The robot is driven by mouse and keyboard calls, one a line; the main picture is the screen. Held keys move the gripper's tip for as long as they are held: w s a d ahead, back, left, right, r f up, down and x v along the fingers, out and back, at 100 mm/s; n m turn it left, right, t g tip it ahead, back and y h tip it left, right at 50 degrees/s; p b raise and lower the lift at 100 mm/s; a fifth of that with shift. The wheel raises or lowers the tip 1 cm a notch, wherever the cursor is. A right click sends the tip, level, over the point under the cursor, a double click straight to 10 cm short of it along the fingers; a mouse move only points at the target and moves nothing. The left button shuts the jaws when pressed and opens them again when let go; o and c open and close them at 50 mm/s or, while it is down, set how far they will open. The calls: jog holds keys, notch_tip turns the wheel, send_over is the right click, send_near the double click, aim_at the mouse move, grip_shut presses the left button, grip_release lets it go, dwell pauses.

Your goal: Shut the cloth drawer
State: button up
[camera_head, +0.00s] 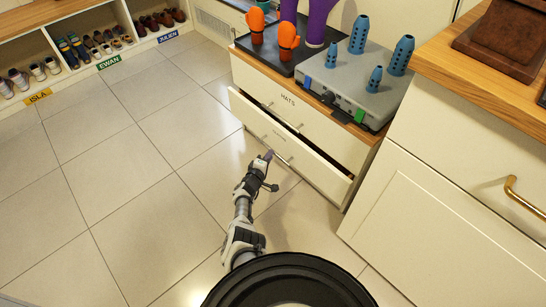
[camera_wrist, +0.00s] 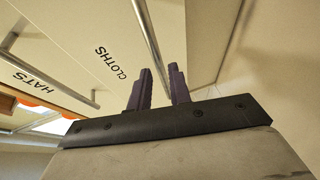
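The cloth drawer (camera_head: 315,172) is the lower drawer of the cream cabinet. It stands pulled out, with a dark gap behind its front at the right. In the wrist view its front carries the word CLOTHS (camera_wrist: 110,62), and its metal handle (camera_wrist: 149,38) runs down between my fingers in the picture. My gripper (camera_head: 268,156) is at the drawer front, close to the handle. In the wrist view my gripper's two dark fingers (camera_wrist: 160,85) are apart, so it is open. I cannot tell whether a finger touches the handle.
The HATS drawer (camera_head: 310,122) is above the cloth drawer. A dark tray (camera_head: 262,52) with orange mittens and a grey box (camera_head: 345,85) with blue pegs stand on the cabinet. A cream cupboard (camera_head: 430,215) stands at the right. The tiled floor (camera_head: 120,190) at left is clear.

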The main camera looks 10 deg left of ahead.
jog(key=shift+b+x, duration=1.6)
jog(key=shift+x, duration=0.55)
grip_shut()
